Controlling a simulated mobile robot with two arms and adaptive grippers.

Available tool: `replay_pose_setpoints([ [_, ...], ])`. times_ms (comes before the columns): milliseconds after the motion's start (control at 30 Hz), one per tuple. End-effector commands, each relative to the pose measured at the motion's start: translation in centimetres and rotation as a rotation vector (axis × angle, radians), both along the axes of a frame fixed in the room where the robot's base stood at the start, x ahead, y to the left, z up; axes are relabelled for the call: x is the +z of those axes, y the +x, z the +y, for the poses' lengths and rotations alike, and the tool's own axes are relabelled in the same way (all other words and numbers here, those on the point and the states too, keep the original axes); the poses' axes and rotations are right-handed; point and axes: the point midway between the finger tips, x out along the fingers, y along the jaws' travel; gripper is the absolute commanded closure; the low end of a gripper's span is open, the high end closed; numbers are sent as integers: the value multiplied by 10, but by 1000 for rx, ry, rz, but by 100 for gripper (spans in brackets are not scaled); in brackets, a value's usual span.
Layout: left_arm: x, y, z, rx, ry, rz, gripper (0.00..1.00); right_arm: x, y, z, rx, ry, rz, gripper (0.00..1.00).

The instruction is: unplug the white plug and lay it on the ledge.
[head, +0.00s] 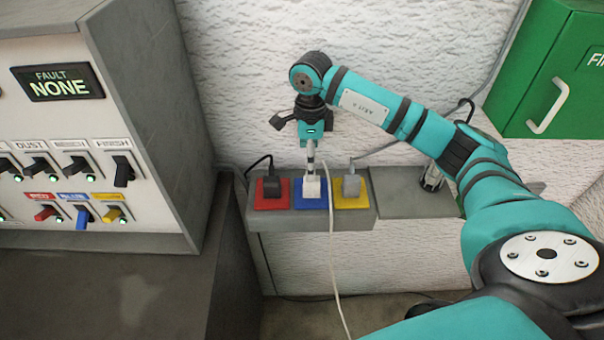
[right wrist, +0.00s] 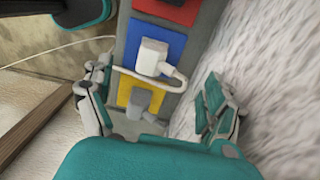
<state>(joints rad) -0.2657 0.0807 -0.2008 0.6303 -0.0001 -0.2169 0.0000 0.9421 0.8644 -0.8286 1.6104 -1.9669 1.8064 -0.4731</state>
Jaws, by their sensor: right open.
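The white plug (head: 312,189) sits in the blue socket plate (head: 300,202), the middle one of three, with a white cord hanging down in front. In the right wrist view the white plug (right wrist: 152,58) is upright in the frame's upper middle. My right gripper (head: 311,158) is above the plug, pointing down. In the wrist view its fingers (right wrist: 153,103) are spread wide to either side of the socket strip, with nothing between them gripped. The grey ledge (head: 405,207) is to the right of the sockets. My left gripper is not in view.
A black plug (head: 268,187) sits in the red plate and a grey plug (head: 351,186) in the yellow one, close on both sides. A dark, silver-trimmed object (head: 432,180) stands on the ledge. A switch panel (head: 90,130) is left; a green cabinet (head: 548,75) is right.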

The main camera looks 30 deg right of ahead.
Motion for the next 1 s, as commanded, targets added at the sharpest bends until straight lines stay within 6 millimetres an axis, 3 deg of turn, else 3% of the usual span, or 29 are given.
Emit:
replay_pose_setpoints([
  [300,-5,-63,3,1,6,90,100,-4,0,0,-1,3,1,11],
  [367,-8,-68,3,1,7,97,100,-8,0,0,-1,2,1,11],
  [467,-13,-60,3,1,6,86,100,-16,0,0,-1,2,1,11],
  [700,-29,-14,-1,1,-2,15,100,-49,-1,1,-1,4,2,11],
  [833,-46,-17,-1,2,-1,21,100,-70,-1,0,-1,2,0,11],
  [1000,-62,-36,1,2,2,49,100,-88,-1,1,0,3,2,11],
])
